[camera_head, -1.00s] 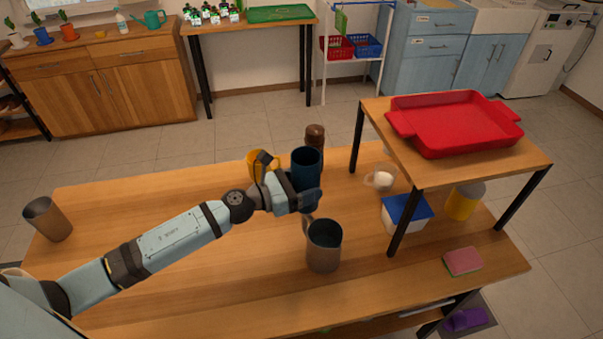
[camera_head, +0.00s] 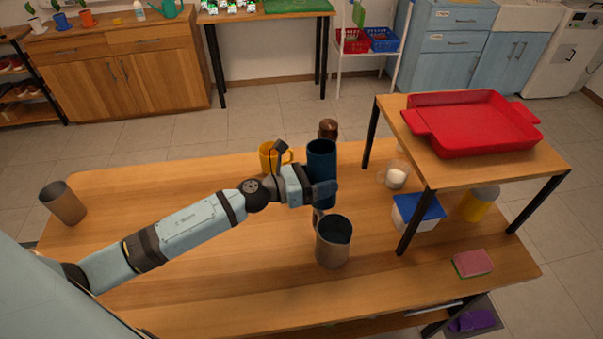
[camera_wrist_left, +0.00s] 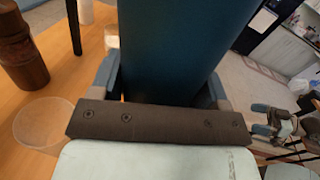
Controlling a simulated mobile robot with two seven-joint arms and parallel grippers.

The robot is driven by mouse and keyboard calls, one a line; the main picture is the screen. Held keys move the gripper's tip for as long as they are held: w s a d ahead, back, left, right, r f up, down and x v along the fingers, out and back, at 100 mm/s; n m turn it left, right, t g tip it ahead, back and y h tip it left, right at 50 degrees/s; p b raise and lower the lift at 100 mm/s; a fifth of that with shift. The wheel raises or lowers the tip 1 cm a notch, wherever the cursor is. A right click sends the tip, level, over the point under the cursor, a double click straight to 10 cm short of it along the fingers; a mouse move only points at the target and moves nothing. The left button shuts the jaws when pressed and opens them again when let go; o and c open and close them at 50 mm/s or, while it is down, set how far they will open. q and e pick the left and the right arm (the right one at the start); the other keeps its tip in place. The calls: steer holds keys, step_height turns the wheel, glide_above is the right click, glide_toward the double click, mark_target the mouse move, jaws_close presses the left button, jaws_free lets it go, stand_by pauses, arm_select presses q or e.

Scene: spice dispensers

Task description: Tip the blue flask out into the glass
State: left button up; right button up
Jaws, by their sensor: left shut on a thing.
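The blue flask (camera_head: 322,163) is a dark blue cylinder standing about upright in my left gripper (camera_head: 309,186), which is shut around it. It fills the middle of the left wrist view (camera_wrist_left: 170,45). A clear glass (camera_head: 396,176) with something white in it stands to the right of the flask, near the shelf leg. The left wrist view also shows a clear round rim (camera_wrist_left: 42,122) on the table; I cannot make it out in the head view. My right gripper seems to show small in the left wrist view (camera_wrist_left: 275,122), its opening unclear.
A metal mug (camera_head: 333,243) stands just in front of the flask. A brown mill (camera_head: 328,129) is behind it, a yellow mug (camera_head: 270,158) to its left. A blue-lidded box (camera_head: 417,212) and a raised shelf with a red tray (camera_head: 470,122) are at right. The table's left part is mostly clear.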

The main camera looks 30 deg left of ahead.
arm_select(q)
steer(key=shift+w+a+r+n+p, duration=0.1)
steer(key=shift+n+p, duration=0.15)
steer(key=shift+n, duration=0.4)
steer(key=shift+w+a+r+n+p, duration=0.1)
steer(key=shift+n+p, duration=0.15)
steer(key=shift+n, duration=0.4)
steer(key=shift+w+a+f+n+t+p, duration=0.1)
steer(key=shift+w+a+n+t+p, duration=0.2)
steer(key=shift+n, duration=0.45)
steer(key=shift+w+a+f+n+t+p, duration=0.15)
steer(key=shift+n+p, duration=0.2)
steer(key=shift+n, duration=0.4)
steer(key=shift+s+d+f+n+p, duration=0.15)
steer(key=shift+f+n+p, duration=0.25)
steer(key=shift+n, duration=0.6)
steer(key=shift+r+n+p, duration=0.5)
steer(key=shift+r+p, duration=0.1)
steer(key=shift+p, duration=0.25)
steer(key=shift+s, duration=0.1)
steer(key=shift+d+n, duration=0.1)
steer(key=shift+n, duration=0.2)
steer(key=shift+p, duration=0.35)
steer(key=shift+s+n+t+p, duration=0.1)
steer(key=shift+n+t+p, duration=0.15)
steer(key=shift+n+p, duration=0.55)
steer(key=shift+d+f+n, duration=0.1)
steer(key=shift+f+n, duration=0.75)
steer(key=shift+n, duration=0.45)
